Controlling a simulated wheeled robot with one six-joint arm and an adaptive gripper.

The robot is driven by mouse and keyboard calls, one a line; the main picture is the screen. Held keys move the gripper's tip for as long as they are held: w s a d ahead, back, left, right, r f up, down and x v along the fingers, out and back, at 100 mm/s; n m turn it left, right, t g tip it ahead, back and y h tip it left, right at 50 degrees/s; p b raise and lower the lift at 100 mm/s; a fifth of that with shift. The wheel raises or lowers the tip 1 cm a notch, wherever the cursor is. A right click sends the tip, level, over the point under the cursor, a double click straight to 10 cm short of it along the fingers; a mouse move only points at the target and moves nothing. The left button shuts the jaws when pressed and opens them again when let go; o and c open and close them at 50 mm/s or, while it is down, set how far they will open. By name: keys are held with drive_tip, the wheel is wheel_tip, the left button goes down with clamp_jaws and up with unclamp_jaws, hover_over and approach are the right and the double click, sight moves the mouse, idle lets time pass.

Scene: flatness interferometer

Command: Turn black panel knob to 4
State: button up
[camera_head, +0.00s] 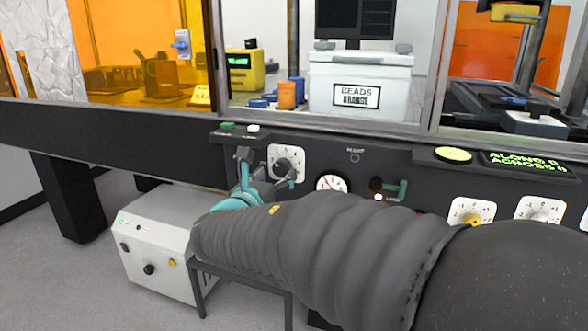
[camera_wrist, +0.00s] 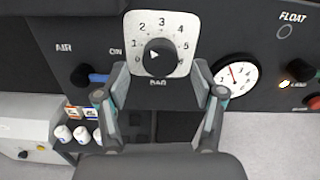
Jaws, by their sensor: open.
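The black panel knob (camera_wrist: 158,57) sits on a white dial plate (camera_wrist: 186,67) marked 0 to 6. It has a small white mark on its face; which number the mark points to is hard to tell. The knob also shows in the head view (camera_head: 281,164). My gripper (camera_wrist: 161,78) is open, with one finger on each side below the knob in the wrist view. No contact with the knob is clear. In the head view my gripper (camera_head: 267,170) is in front of the panel at the dial, partly covering the plate's lower edge.
A round gauge with a red needle (camera_wrist: 236,76) is right of the dial. A white box (camera_head: 155,245) stands below left of the panel.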

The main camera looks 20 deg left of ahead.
sight(280, 171)
drive_tip(key=shift+w+d, duration=0.15)
drive_tip(key=shift+w, duration=1.45)
drive_tip(key=c, duration=1.1)
drive_tip(key=shift+c, duration=0.2)
drive_tip(key=shift+f, duration=0.1)
